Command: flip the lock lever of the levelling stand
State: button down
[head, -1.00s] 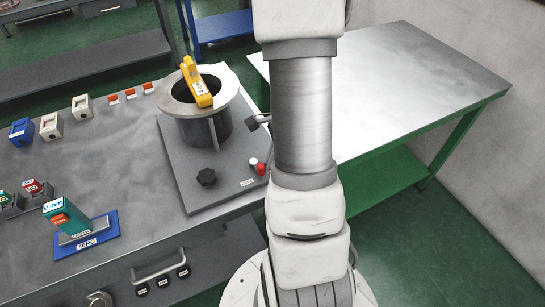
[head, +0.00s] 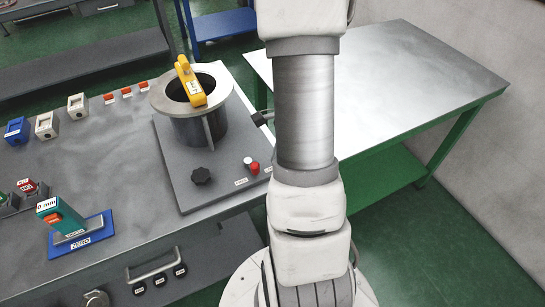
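The levelling stand has a flat dark grey base plate (head: 180,165) on the grey workbench. A cylinder with a wide flange (head: 162,101) stands upright on it, and a yellow tool (head: 190,82) lies across the flange's opening. A dark lever-like part (head: 262,118) sticks out right of the cylinder, partly hidden by my arm; I cannot tell for certain that it is the lock lever or how it is set. My gripper is out of view; only my arm shows, right of the stand.
A red knob (head: 254,168) and a white knob (head: 247,160) sit at the plate's right edge. A teal gauge on a blue ZERO base (head: 97,229) stands front left. Several small boxes line the bench's back left. A bare metal table (head: 400,75) stands at right.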

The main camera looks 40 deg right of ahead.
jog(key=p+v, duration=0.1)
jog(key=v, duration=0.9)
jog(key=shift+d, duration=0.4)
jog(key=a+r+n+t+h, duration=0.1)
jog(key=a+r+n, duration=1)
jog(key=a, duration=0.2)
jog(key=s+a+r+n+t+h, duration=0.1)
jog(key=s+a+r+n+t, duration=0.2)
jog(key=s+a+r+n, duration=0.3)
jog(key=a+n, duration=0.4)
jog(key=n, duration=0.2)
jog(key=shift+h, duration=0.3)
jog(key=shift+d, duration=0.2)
